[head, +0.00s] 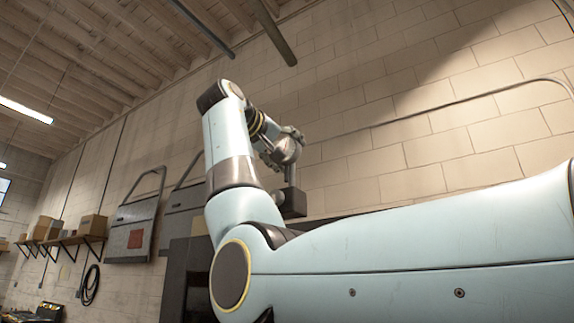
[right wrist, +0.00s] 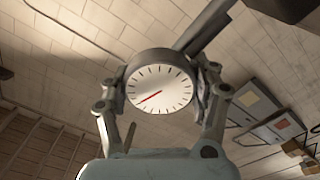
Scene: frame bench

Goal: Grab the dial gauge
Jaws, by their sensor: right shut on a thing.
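The dial gauge (right wrist: 160,88) has a round dark grey housing, a white face with black ticks and a red needle. In the right wrist view its face is turned towards the camera. My right gripper (right wrist: 161,96) is shut on it, with one finger on each side of the housing. In the head view the gauge (head: 287,152) is small, at the end of my raised right arm, with my right gripper (head: 280,142) around it and partly covering it. A bar runs from the gauge to a dark block (head: 292,204). My left gripper is not in view.
A pale block wall (head: 420,140) stands behind the arm. Grey panels (head: 133,228) hang on the wall, and a shelf with cardboard boxes (head: 88,228) is at the far left. My own right arm hides much of the lower head view. No bench top is seen clearly.

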